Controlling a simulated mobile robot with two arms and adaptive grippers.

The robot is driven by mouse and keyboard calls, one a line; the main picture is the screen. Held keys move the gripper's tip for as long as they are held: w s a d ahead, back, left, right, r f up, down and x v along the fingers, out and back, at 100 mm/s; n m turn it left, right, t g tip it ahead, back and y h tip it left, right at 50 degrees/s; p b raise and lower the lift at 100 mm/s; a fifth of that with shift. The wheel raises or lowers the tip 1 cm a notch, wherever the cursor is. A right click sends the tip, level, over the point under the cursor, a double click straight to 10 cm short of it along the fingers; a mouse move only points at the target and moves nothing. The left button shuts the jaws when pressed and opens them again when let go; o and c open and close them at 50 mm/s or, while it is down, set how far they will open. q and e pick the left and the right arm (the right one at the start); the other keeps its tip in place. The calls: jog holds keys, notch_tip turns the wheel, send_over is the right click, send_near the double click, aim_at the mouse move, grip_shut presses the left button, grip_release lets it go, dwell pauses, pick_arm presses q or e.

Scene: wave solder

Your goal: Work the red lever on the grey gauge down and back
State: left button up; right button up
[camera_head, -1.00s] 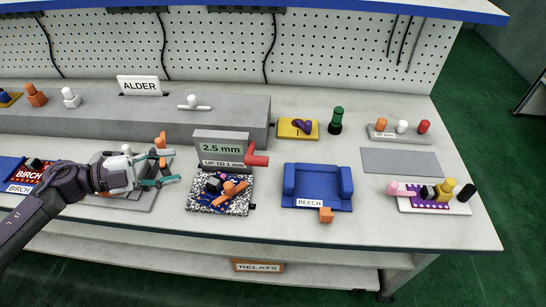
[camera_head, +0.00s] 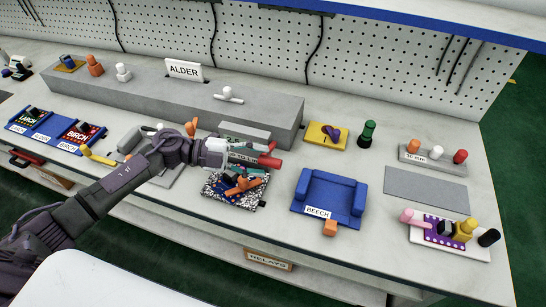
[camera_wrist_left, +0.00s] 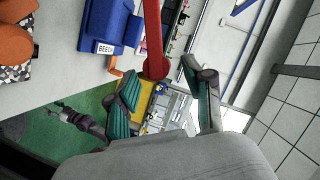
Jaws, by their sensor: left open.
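The grey gauge (camera_head: 245,132) stands behind a speckled pad, its display mostly hidden by my left gripper (camera_head: 262,155). The red lever (camera_head: 270,162) sticks out at the gauge's right side, partly covered by the gripper. In the left wrist view the red lever (camera_wrist_left: 153,35) comes down from the top, its rounded end near the gap between the two green-padded fingers (camera_wrist_left: 162,72). The fingers are apart and not closed on it; whether either touches it I cannot tell. A small dark jointed arm (camera_wrist_left: 78,121), probably my right one, shows over the floor; its jaws are unclear.
The speckled pad (camera_head: 215,192) with loose parts lies in front of the gauge. A blue BEECH holder (camera_head: 328,190) stands to the right. A grey raised block (camera_head: 180,100) runs behind. A bare grey plate (camera_head: 425,187) lies farther right.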

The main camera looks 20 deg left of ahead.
pick_arm(q)
jog(key=shift+p+x, duration=0.3)
jog(key=shift+x, duration=1.65)
jog(key=shift+a, duration=0.1)
grip_shut()
